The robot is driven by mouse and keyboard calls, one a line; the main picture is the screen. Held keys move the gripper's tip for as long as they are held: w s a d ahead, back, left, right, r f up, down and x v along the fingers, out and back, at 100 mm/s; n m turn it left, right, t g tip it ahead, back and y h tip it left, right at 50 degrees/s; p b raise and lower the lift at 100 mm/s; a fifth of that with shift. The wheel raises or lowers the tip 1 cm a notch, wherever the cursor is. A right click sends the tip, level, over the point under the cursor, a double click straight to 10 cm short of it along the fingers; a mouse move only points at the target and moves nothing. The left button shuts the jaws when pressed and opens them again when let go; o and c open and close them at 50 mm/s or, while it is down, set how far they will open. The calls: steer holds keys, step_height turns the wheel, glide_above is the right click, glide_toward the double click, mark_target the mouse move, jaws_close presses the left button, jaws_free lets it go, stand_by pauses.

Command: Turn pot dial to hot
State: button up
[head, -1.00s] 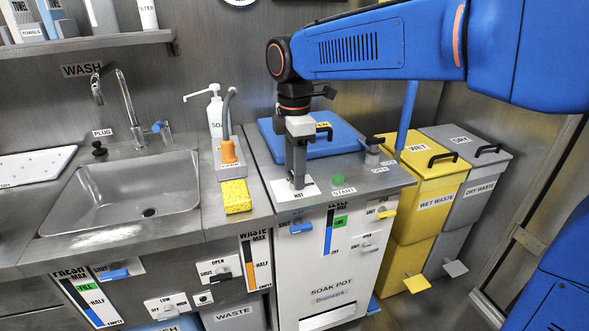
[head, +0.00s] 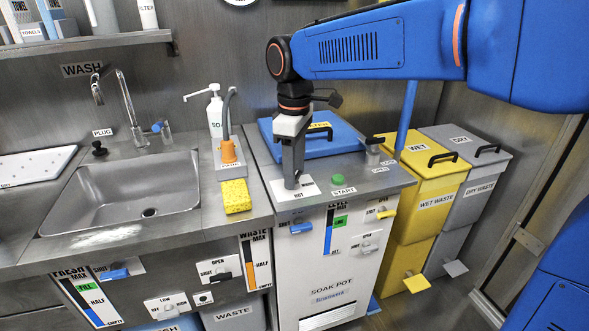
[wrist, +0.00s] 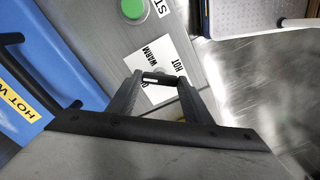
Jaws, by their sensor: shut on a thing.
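The soak pot (head: 327,284) is a white cabinet with a grey top and a blue lid. Its dial sits on a white label plate (head: 309,188) at the front left of the top. In the wrist view the plate (wrist: 163,62) reads "WARM" and "HOT", with a third word partly hidden. My gripper (head: 292,184) points down over the plate, and in the wrist view my gripper (wrist: 160,78) is shut on the dial. The dial is mostly hidden between the fingertips, so I cannot tell which word it points to.
A green START button (head: 338,180) is right of the plate. The blue lid (head: 300,146) with a dark handle is behind my gripper. A yellow sponge (head: 236,196) and orange-based holder (head: 228,150) stand left. Yellow wet (head: 420,210) and grey dry (head: 480,185) waste bins stand right.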

steer(key=m, duration=0.4)
steer(key=shift+m, duration=0.3)
steer(key=m, duration=0.3)
steer(key=shift+m, duration=0.3)
steer(key=m, duration=1.3)
steer(key=shift+m, duration=0.3)
steer(key=m, duration=0.6)
steer(key=shift+m, duration=0.4)
steer(key=o, duration=1.1)
steer(key=shift+c, duration=0.2)
steer(key=shift+r, duration=0.1)
